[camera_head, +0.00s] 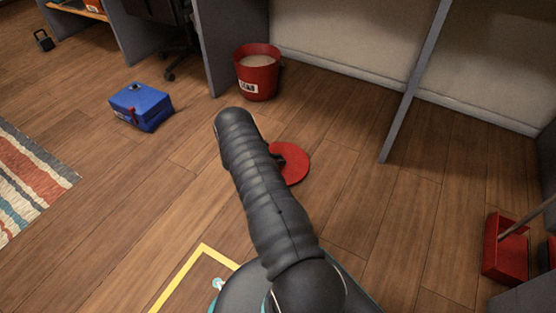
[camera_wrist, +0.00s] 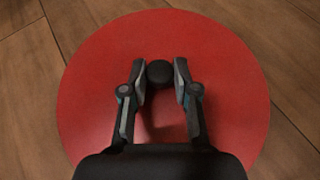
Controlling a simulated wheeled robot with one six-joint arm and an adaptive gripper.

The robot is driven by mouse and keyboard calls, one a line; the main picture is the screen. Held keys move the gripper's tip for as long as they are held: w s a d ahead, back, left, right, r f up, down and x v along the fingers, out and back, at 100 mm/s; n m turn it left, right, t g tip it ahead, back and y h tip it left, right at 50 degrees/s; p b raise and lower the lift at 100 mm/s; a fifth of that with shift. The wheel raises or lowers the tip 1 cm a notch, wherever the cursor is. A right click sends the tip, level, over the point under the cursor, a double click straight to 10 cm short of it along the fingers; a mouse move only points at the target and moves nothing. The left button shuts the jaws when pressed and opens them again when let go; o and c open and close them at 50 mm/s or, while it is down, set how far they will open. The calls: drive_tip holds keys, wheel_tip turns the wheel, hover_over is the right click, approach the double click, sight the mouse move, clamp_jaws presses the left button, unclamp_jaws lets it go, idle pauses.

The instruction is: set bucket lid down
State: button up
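The bucket lid is a flat red disc with a round black knob at its middle. In the wrist view the lid (camera_wrist: 95,100) fills most of the picture, level over the wood floor. My gripper (camera_wrist: 160,74) has one finger on each side of the knob (camera_wrist: 160,72), and both pads seem to touch it. In the head view the lid (camera_head: 296,168) shows to the right of my arm, which hides its left part and most of the gripper. I cannot tell whether the lid rests on the floor or hangs just above it. The red bucket (camera_head: 257,84) stands open, with pale contents.
A blue toolbox (camera_head: 141,107) sits on the floor to the left. A grey partition (camera_head: 415,80) rises to the right. A red dustpan (camera_head: 504,250) is at the lower right. A striped rug (camera_head: 30,180) lies at the left. Bare floor surrounds the lid.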

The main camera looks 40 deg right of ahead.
drive_tip(key=o, duration=0.4)
